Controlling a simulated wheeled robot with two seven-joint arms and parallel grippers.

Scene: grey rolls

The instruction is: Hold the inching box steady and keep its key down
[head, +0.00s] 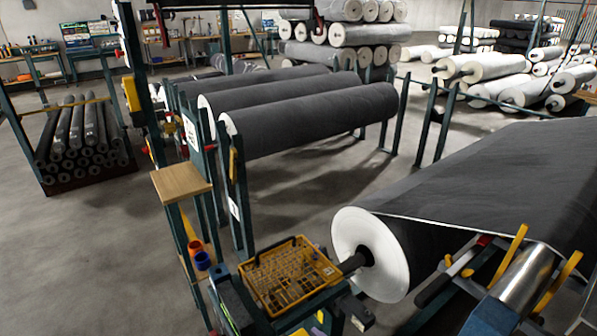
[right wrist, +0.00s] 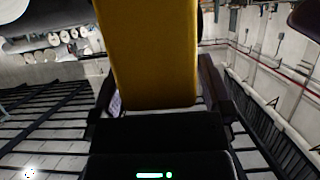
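A long yellow box (right wrist: 150,55), which I take to be the inching box, fills the upper middle of the right wrist view. My right gripper (right wrist: 157,85) has its two dark fingers on either side of it and appears shut on it. The box's key does not show on the face in view.
A large grey roll (head: 480,185) lies at the right. A yellow wire basket (head: 290,275) sits at the lower middle, beside the white roll end. A small wooden-topped stand (head: 181,181) is left of it. More grey rolls (head: 310,120) rest behind.

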